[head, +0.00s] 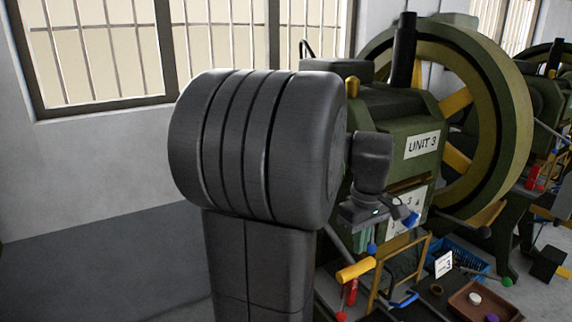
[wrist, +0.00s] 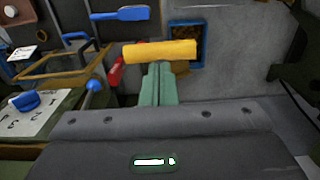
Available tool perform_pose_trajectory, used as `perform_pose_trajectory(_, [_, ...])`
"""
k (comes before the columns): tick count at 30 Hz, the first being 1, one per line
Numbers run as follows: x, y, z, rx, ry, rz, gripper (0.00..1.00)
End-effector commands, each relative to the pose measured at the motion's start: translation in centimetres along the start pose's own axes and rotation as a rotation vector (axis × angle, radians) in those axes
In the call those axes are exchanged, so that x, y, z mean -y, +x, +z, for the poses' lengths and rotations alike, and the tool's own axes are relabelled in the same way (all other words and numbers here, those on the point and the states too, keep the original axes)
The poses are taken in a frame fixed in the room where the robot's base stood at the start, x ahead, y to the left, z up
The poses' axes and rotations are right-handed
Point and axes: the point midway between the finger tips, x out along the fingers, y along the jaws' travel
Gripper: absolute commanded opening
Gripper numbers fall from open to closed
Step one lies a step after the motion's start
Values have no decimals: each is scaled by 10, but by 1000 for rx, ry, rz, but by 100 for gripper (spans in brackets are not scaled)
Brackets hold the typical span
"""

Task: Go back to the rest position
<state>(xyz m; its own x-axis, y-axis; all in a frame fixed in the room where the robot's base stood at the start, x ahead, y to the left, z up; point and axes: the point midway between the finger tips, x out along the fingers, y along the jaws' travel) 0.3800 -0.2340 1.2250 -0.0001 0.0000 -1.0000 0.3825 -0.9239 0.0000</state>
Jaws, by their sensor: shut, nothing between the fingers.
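My gripper (head: 371,248) shows in the head view at the end of my dark grey arm, in front of the green machine (head: 395,110) marked UNIT 3. Its green fingers are together and empty in the wrist view (wrist: 157,68). A yellow handle (head: 356,270) is just below the fingertips in the head view. In the wrist view the yellow handle (wrist: 160,53) lies crosswise just beyond the tips; I cannot tell if they touch. My arm hides part of the machine and the bench.
A large flywheel (head: 519,130) stands behind the machine. The floor (head: 110,265) at left is clear, beside a windowed wall.

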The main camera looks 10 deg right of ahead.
Motion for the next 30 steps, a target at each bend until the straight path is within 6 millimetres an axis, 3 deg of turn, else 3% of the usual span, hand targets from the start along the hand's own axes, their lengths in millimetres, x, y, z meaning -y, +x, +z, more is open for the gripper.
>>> perform_pose_trajectory(6, [0, 30, 0, 1, 0, -2, 0])
perform_pose_trajectory(11, [0, 40, 0, 0, 0, 0, 0])
perform_pose_trajectory(23, [1, 40, 0, -2, 4, 1, 0])
perform_pose_trajectory(30, [6, 27, 1, -36, 57, 27, 0])
